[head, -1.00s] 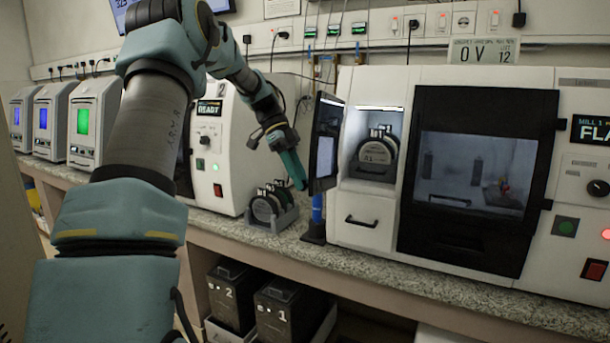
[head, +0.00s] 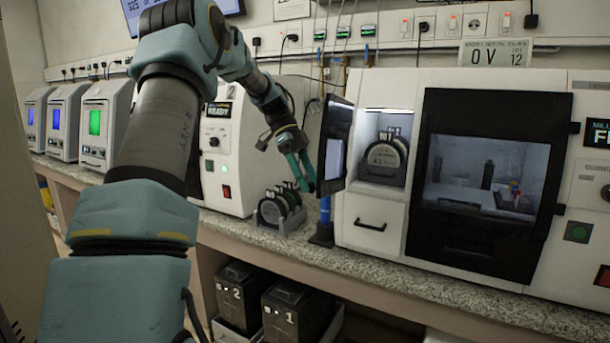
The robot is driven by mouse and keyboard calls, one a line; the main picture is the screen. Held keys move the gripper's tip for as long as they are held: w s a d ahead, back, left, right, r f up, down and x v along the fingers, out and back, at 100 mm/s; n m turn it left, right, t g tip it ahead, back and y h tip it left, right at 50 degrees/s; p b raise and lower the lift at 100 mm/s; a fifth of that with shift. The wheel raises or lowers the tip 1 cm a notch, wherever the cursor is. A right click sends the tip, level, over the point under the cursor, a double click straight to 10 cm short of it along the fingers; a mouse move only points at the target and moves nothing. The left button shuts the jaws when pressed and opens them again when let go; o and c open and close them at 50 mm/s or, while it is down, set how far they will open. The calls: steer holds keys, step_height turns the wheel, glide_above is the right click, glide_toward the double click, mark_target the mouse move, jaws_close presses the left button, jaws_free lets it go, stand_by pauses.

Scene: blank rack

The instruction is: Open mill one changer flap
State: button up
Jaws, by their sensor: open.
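Mill one (head: 480,250) is the large white machine on the right of the bench. Its changer flap (head: 334,150) is the dark-framed door with a pale panel at the machine's left. The flap stands swung out to the left, and the lit changer bay (head: 387,112) behind it is open. Dark round blanks (head: 383,157) stand in a holder inside the bay. My gripper (head: 305,180) is just left of the flap, above the bench, with its fingers apart and nothing seen between them. Whether a finger touches the flap I cannot tell.
A rack of round blanks (head: 278,208) stands on the bench below my gripper. A second white machine (head: 229,150) is behind my arm. A blue-topped stand (head: 323,225) is under the flap. Black bins numbered 1 (head: 292,313) and 2 (head: 240,290) sit below the bench.

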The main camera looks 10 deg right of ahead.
steer(key=v, duration=1)
steer(key=shift+w+a+r, duration=0.15)
steer(key=shift+w+r, duration=0.05)
steer(key=shift+r, duration=0.1)
steer(key=s+a+f+n+t+y, duration=0.2)
steer(key=s+a+f+n+t, duration=0.1)
steer(key=s+a+f+n, duration=0.5)
steer(key=s+a+f+n+t+y, duration=0.1)
steer(key=s+a+f+n+t, duration=0.3)
steer(key=s+a+f+n, duration=0.4)
steer(key=s+f+n, duration=0.5)
steer(key=s+n, duration=0.2)
steer(key=s, duration=0.1)
steer(key=shift+a+f+n+y, duration=0.2)
steer(key=shift+n+y, duration=0.2)
steer(key=shift+c, duration=0.2)
